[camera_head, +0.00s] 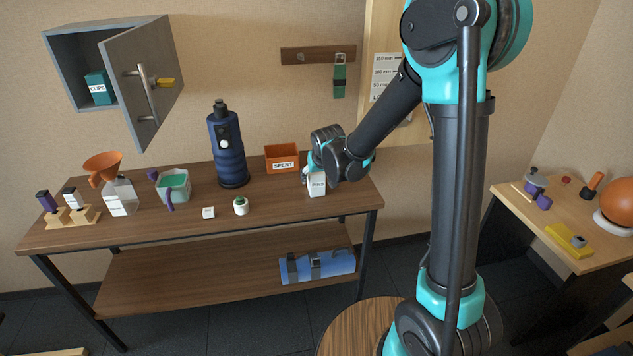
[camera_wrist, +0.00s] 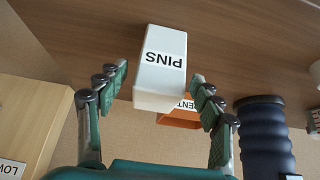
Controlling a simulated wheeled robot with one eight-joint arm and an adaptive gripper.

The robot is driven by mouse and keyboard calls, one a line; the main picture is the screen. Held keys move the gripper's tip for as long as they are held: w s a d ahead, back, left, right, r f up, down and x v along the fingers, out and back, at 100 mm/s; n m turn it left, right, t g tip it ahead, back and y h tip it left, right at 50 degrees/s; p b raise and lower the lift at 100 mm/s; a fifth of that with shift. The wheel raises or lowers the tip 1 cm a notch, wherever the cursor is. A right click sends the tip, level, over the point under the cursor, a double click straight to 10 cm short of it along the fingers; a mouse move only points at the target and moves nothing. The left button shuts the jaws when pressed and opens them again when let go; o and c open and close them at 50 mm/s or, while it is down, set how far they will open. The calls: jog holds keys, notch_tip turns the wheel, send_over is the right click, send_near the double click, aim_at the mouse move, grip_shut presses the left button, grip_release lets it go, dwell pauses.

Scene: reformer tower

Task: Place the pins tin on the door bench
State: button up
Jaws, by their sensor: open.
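The pins tin (camera_head: 317,184) is a small white box labelled PINS, standing on the dark wooden bench (camera_head: 130,226) near its right end. In the wrist view the tin (camera_wrist: 160,72) appears upside down between the two green-padded fingers. My gripper (camera_wrist: 160,85) is open, with a finger on each side of the tin and visible gaps to it. In the head view my gripper (camera_head: 310,172) is at the tin and partly covers its top. I cannot tell which surface is the door bench.
An orange SPENT bin (camera_head: 282,165) stands behind the tin, and a tall blue flask (camera_head: 228,150) to its left. A grey cabinet door (camera_head: 145,80) hangs open. A round wooden top (camera_head: 345,330) and a light-topped table (camera_head: 540,222) lie to the right.

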jog(key=shift+v, duration=3.6)
jog(key=s+d+f+m+g+h, duration=0.1)
jog(key=s+d+f, duration=0.2)
jog(key=s+d, duration=0.8)
jog(key=s+d+f+m+g, duration=0.1)
jog(key=s+d+f, duration=0.3)
jog(key=s+d, duration=0.7)
jog(key=shift+s+d+f+m+h, duration=0.2)
jog(key=shift+d+m+h, duration=0.3)
jog(key=shift+d, duration=0.7)
jog(key=shift+r, duration=0.1)
